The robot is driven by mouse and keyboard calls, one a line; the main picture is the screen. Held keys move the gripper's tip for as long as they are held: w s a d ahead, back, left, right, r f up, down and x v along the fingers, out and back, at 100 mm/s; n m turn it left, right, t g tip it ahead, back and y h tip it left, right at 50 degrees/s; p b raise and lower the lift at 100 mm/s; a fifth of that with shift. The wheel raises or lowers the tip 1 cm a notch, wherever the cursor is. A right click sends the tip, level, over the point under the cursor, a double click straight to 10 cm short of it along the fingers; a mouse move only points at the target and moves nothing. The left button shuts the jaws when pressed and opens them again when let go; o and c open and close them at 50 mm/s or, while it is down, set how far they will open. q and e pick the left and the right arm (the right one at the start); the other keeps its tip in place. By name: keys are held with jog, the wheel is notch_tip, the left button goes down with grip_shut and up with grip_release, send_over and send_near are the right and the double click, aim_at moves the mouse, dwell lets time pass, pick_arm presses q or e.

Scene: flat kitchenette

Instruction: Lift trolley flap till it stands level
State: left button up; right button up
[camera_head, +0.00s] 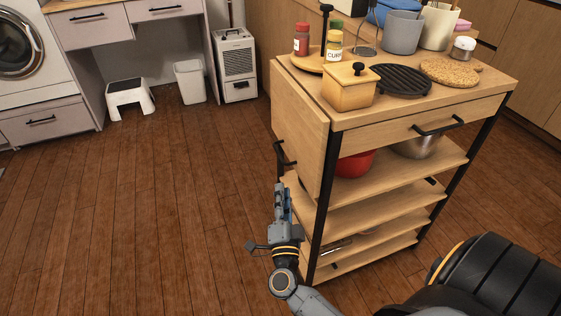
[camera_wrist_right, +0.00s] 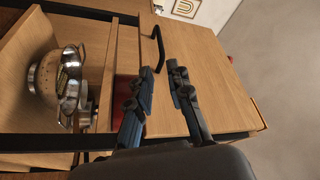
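The wooden trolley (camera_head: 425,165) stands right of centre. Its flap (camera_head: 300,118) hangs down along the trolley's left side, with a black handle (camera_head: 285,153) near its lower edge. The flap also shows in the right wrist view (camera_wrist_right: 215,75), with the handle (camera_wrist_right: 155,50) just beyond my fingers. My right gripper (camera_head: 280,200) is below the handle, beside the trolley's left side. In the right wrist view my right gripper (camera_wrist_right: 162,70) is open, with a gap between its fingers and nothing held. I cannot tell whether it touches the flap. My left gripper is out of view.
The trolley top carries a wooden box (camera_head: 350,88), a black trivet (camera_head: 401,80), a cork mat (camera_head: 450,71), jars and cups. The floor (camera_head: 150,210) to the left is clear.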

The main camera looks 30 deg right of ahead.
aim_at(280, 155)
jog(key=x, duration=1.1)
jog(key=shift+w+b, duration=0.2)
jog(key=shift+b, duration=0.2)
jog(key=shift+w+d+r, duration=0.15)
jog(key=shift+w+d, duration=0.2)
jog(key=shift+w, duration=0.2)
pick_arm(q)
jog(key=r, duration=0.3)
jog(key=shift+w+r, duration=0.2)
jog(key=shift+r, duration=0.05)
pick_arm(e)
jog(key=shift+w+d, duration=0.1)
jog(key=shift+c, duration=0.2)
grip_shut()
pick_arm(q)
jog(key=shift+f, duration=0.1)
